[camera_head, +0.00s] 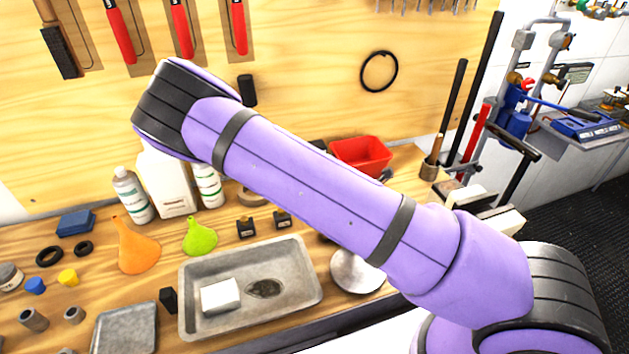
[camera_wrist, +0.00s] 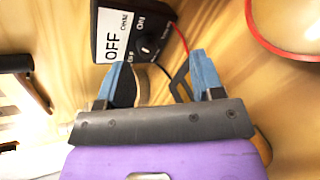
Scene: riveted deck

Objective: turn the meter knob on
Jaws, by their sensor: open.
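The meter is a black box (camera_wrist: 117,36) at the top of the wrist view, with a white label reading OFF and the word ON printed on its face. Its dark round knob (camera_wrist: 147,46) is at the lower right of the face, and its exact turn is hard to read. My gripper (camera_wrist: 160,70) is open, with its two blue fingertips spread just below the meter in that view. The left fingertip lies close to the box's lower edge; contact cannot be told. In the head view my purple arm crosses the middle, and I cannot pick out the fingers or the meter.
A red wire (camera_wrist: 183,42) and a dark cable run by the meter. A red-rimmed round thing (camera_wrist: 262,42) is at the upper right. On the bench are a grey tray (camera_head: 188,290), an orange funnel (camera_head: 137,250), white bottles (camera_head: 133,197) and a red bin (camera_head: 362,152).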

